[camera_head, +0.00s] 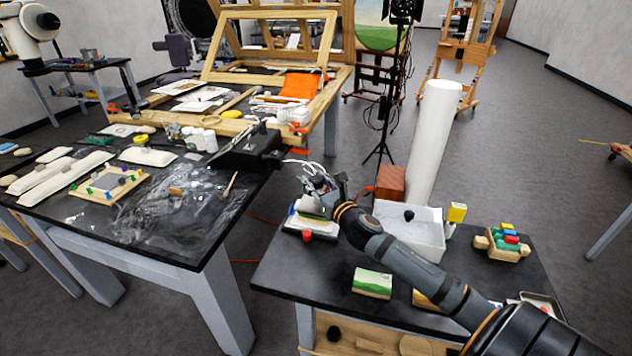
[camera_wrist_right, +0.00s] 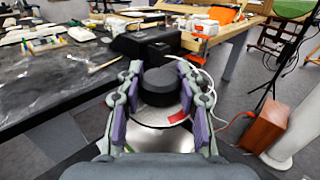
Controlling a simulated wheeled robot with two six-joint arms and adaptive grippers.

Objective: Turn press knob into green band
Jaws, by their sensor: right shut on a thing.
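My right gripper (camera_head: 318,188) is over the far left part of the small dark table. In the right wrist view my right gripper (camera_wrist_right: 160,98) has its two purple-padded fingers on either side of a black round knob (camera_wrist_right: 160,88) and is shut on it. A pale round plate (camera_wrist_right: 150,138) lies around the knob, with a red patch (camera_wrist_right: 178,117) on it. In the head view my gripper hides the knob. My left gripper is not in view.
A white tray (camera_head: 428,232) and a reddish-brown block (camera_head: 390,182) stand close to my right arm. A green-and-white block (camera_head: 372,283) lies nearer on the small table (camera_head: 320,275). The large black table (camera_head: 150,232), crowded with items, stands to the left.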

